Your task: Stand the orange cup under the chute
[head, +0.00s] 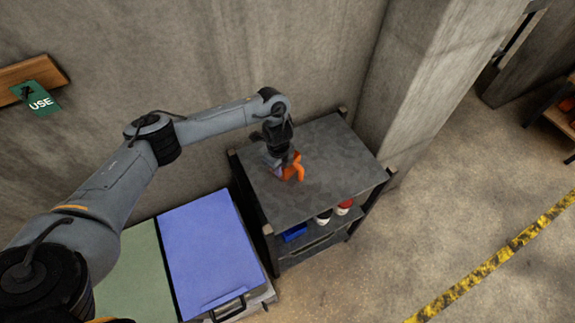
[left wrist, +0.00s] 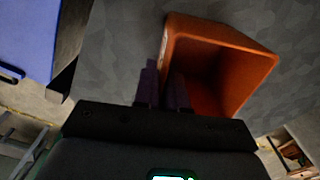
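The orange cup (head: 297,172) shows in the head view at the tips of my left gripper (head: 280,160), over the grey table top. In the left wrist view the cup (left wrist: 240,62) is square, with its open mouth facing the camera. My left gripper (left wrist: 163,90) has one dark finger outside the cup and one inside its mouth. The fingers are close together and shut on the cup's near-left wall. I cannot tell whether the cup touches the table. I see no chute in either view. My right gripper is not in view.
The grey table (head: 335,150) has bare top around the cup and short posts at its corners. Its lower shelf holds a blue item (head: 294,232) and red and white items. A blue panel (head: 210,250) lies to the left. Concrete walls stand behind and right.

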